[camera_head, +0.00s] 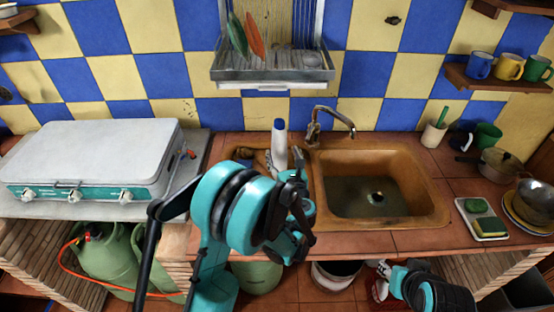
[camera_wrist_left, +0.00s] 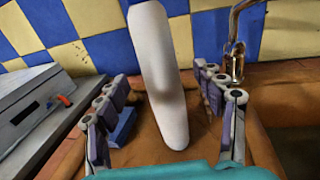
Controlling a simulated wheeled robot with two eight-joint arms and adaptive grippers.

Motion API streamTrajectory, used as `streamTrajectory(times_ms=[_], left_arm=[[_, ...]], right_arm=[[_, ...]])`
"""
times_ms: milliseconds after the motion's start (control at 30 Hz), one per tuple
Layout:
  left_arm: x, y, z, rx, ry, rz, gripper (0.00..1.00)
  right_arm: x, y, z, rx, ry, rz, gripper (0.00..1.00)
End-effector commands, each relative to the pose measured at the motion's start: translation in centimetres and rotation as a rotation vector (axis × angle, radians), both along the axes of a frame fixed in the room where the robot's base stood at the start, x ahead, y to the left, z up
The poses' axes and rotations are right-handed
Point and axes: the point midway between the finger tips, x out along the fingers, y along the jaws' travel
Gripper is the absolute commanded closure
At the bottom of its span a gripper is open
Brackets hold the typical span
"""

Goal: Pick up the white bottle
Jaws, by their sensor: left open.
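The white bottle (camera_head: 279,148) stands upright with a blue cap beside the left edge of the sink; my gripper hides its lower part in the head view. My left gripper (camera_head: 289,178) is open just in front of it. In the left wrist view the white bottle (camera_wrist_left: 160,70) appears between the two open fingers of my left gripper (camera_wrist_left: 164,95), with gaps on both sides. Its top is cut off there. I cannot tell how far it is between the fingers in depth. My right gripper (camera_head: 392,270) is low at the bottom right, its fingers unclear.
The sink (camera_head: 430,205) and its tap (camera_head: 318,125) are right of the bottle. A blue item (camera_wrist_left: 123,127) lies near the left finger. A white stove (camera_head: 95,150) is on the left. A dish rack (camera_head: 272,75) hangs above. A sponge tray (camera_head: 490,232) is at right.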

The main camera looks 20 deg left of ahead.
Motion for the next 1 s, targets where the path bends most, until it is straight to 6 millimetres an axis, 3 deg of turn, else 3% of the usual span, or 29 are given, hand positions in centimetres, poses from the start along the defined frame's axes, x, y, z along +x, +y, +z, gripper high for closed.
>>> streamTrajectory(times_ms=[300, 600, 633, 833, 1000], left_arm=[[4.0, 2.3, -0.4, -0.003, 0.000, 0.002, 0.31], [4.6, 2.5, -0.2, -0.004, 0.000, 0.001, 0.31], [4.6, 2.5, -0.2, -0.004, 0.000, 0.001, 0.34], [4.6, 2.5, -0.3, -0.004, 0.000, 0.001, 0.86], [4.6, 2.5, -0.2, -0.003, 0.000, 0.001, 0.91]], right_arm=[[0.0, 0.0, -1.5, 0.000, 0.000, 0.000, 0.60], [0.0, 0.0, -1.5, 0.000, 0.000, 0.000, 0.60], [0.0, 0.0, -1.5, 0.000, 0.000, 0.000, 0.60], [0.0, 0.0, -1.5, 0.000, 0.000, 0.000, 0.60], [0.0, 0.0, -1.5, 0.000, 0.000, 0.000, 0.60]])
